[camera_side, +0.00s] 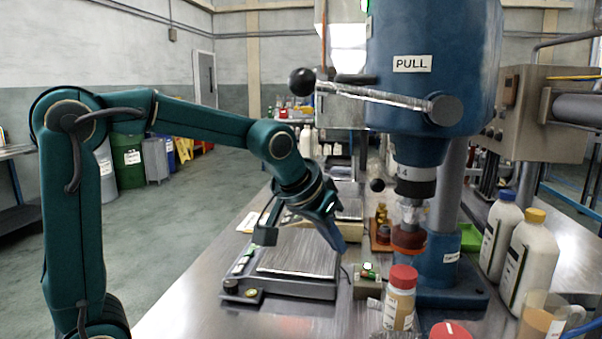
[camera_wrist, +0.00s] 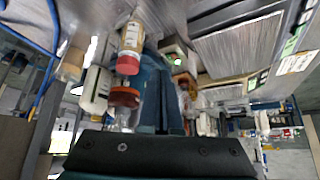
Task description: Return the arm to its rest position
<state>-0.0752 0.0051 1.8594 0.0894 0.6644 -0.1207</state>
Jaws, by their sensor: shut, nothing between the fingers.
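My teal arm reaches in from the left in the side view and bends down. My gripper (camera_side: 338,243) is shut and empty, pointing down and to the right above the right part of a flat scale (camera_side: 296,262) with a metal plate. In the wrist view, which looks upside down, the gripper's teal fingers (camera_wrist: 168,118) show together in the middle. The scale's plate (camera_wrist: 238,45) shows at the upper right there. I cannot tell the exact gap between fingertips and scale.
A blue press (camera_side: 430,70) marked PULL stands right of my gripper. A red-capped bottle (camera_side: 400,300) stands in front of it, with white jugs (camera_side: 528,262) and a glass mug (camera_side: 545,318) at right. Small brown bottles (camera_side: 382,222) stand behind. The floor at left is open.

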